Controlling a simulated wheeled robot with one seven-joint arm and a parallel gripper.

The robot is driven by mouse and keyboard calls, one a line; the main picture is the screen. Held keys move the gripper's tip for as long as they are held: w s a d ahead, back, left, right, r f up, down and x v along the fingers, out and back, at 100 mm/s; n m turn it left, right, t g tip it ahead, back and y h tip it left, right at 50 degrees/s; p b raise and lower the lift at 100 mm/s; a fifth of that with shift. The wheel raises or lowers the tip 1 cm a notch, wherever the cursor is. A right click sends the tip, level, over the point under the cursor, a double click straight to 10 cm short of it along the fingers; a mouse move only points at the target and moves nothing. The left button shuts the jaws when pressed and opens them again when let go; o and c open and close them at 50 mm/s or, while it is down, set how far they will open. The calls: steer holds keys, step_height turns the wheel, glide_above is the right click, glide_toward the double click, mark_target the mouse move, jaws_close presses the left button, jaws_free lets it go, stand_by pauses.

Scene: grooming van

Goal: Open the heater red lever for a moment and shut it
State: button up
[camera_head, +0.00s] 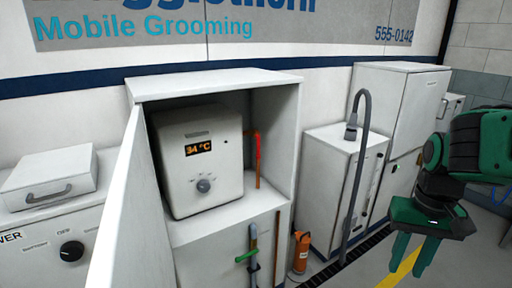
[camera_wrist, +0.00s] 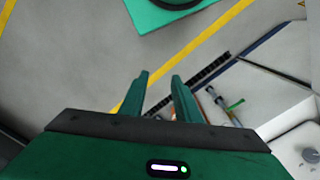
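The white heater (camera_head: 200,170), with an orange "34 °C" display and a grey dial, stands in an open white cabinet in the head view. The red lever (camera_head: 257,146) points up along a copper pipe just right of the heater, inside the cabinet. My gripper (camera_head: 412,262) hangs at the right of the head view, well away from the lever, fingers down, apart and empty. The wrist view shows my gripper (camera_wrist: 157,82) with a gap between its fingers. The heater's pale front and dial (camera_wrist: 311,155) show at that view's right edge. I cannot make out the red lever there.
The cabinet door (camera_head: 125,215) stands open at the left. A green lever (camera_head: 246,256) sits on pipes below the heater. An orange bottle (camera_head: 300,253) stands beside them. A white unit with a grey hose (camera_head: 366,130) stands between cabinet and gripper. A floor grate (camera_head: 345,262) runs in front.

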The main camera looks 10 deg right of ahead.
steer(key=w+d+f+n+t+h, duration=0.1)
steer(key=w+n+t, duration=0.25)
steer(key=w, duration=1.05)
steer(key=n+t+y, duration=0.3)
steer(key=n+t, duration=0.1)
steer(key=t, duration=1.1)
glide_toward(259, 145)
steer(key=shift+g, duration=0.25)
steer(key=w, duration=0.3)
steer(key=w+a, duration=0.1)
steer(key=w, duration=0.6)
steer(key=shift+w+a+r, duration=0.15)
steer(key=shift+w, duration=0.2)
jaws_close()
